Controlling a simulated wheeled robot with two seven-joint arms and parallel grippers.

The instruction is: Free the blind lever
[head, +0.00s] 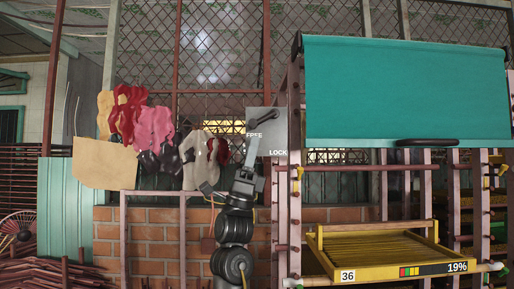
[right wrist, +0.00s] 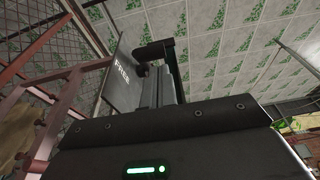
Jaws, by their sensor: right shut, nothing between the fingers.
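The blind lever (head: 263,118) is a dark handle on a grey plate (head: 280,127) marked FREE above and LOCK below. In the head view it slants beside the word FREE. My right gripper (head: 254,145) points up just below the lever, its fingers shut and empty. In the right wrist view, the lever (right wrist: 154,50) shows just beyond the finger tips (right wrist: 155,84), with the plate (right wrist: 124,72) to its left. I cannot tell whether the fingers touch the lever. The teal blind (head: 390,90) hangs to the right, with a dark pull bar (head: 427,142) at its lower edge. My left gripper is not in view.
A wooden rack with pegs (head: 294,205) stands right of my arm. It holds a yellow tray (head: 325,268) marked 36 and 19%. Gloves and cloths (head: 155,125) hang at the left before a brick wall (head: 150,238). Bundled sticks lie at lower left.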

